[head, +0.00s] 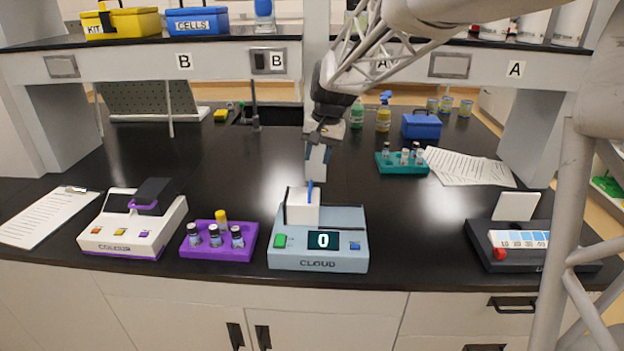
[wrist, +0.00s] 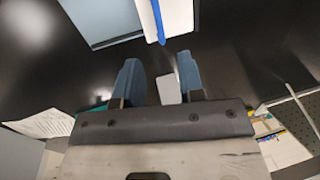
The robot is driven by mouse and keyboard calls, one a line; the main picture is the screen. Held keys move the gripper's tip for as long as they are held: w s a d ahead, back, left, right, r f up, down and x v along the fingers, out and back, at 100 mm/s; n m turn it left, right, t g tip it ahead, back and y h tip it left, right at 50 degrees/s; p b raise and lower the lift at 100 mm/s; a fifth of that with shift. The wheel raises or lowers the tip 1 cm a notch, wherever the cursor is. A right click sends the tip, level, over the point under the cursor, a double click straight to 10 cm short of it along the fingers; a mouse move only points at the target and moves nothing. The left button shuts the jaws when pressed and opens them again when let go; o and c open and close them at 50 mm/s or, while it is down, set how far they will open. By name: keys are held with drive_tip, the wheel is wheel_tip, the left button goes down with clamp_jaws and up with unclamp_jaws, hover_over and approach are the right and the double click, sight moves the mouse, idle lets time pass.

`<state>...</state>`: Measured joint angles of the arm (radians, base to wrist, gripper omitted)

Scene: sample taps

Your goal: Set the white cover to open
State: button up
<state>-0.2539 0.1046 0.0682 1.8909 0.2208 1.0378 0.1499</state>
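The white cover (head: 302,208) sits on the left part of the light-blue CLOUD device (head: 345,219), with a blue strip (head: 310,190) at its edge. I cannot tell exactly how far it is swung. In the wrist view the cover (wrist: 178,16) and its blue strip (wrist: 157,22) are at the top, ahead of the fingers. My gripper (head: 317,168) points down just above and behind the cover, apart from it. In the wrist view my gripper (wrist: 159,72) has its two blue fingers spread, with nothing held.
Left of the device stand a purple vial rack (head: 218,252) and a white device with a dark lid (head: 133,222). At right is a black device (head: 530,243) with a raised white panel (head: 516,206). A teal rack (head: 402,167) stands behind. A shelf (head: 230,63) spans above.

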sight(310, 184)
drive_tip(key=shift+f, duration=0.1)
drive_tip(key=shift+a+f, duration=0.25)
drive_tip(key=shift+f, duration=1)
drive_tip(key=shift+a+f, duration=0.25)
drive_tip(key=shift+f, duration=0.95)
drive_tip(key=shift+a+f, duration=0.25)
drive_tip(key=shift+f, duration=1)
drive_tip(key=shift+c, duration=0.2)
clamp_jaws()
